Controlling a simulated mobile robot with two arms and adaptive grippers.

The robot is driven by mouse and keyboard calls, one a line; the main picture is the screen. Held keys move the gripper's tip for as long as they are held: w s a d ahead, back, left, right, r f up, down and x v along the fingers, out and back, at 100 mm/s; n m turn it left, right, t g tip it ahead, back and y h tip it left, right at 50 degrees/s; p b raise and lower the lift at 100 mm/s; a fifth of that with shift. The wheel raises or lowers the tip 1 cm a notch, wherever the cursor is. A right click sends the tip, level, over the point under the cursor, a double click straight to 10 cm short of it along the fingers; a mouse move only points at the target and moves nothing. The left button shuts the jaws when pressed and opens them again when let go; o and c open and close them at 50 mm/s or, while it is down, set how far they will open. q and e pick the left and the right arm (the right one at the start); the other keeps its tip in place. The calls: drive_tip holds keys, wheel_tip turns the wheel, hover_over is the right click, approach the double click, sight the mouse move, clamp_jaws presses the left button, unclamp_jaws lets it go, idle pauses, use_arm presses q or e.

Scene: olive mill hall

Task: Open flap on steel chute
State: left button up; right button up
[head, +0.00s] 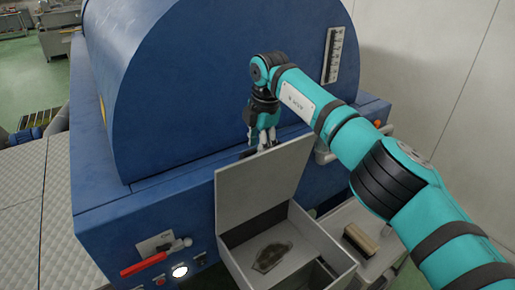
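The steel chute (334,249) is a grey open-topped box at the front of the blue machine. Its flap (257,187) is a flat grey panel that stands raised at the chute's back left, so the inside shows. A dark patch (271,257) lies on the chute floor. My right gripper (265,147) points down just behind the flap's top edge, close to the machine's front. The flap hides part of its fingertips, and I cannot tell whether they touch the flap. My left gripper is not in view.
The blue machine (150,195) with its large rounded drum fills the middle. A red handle (143,263) and a lit button (180,271) are on its front. A brush-like block (361,240) lies on a pale surface right of the chute. A quilted pale surface (20,200) is at left.

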wheel_tip(320, 180, up, 10)
drive_tip(key=s+d, duration=0.1)
drive_tip(key=shift+s, duration=0.25)
drive_tip(key=shift+d, duration=0.1)
drive_tip(key=shift+c, duration=0.5)
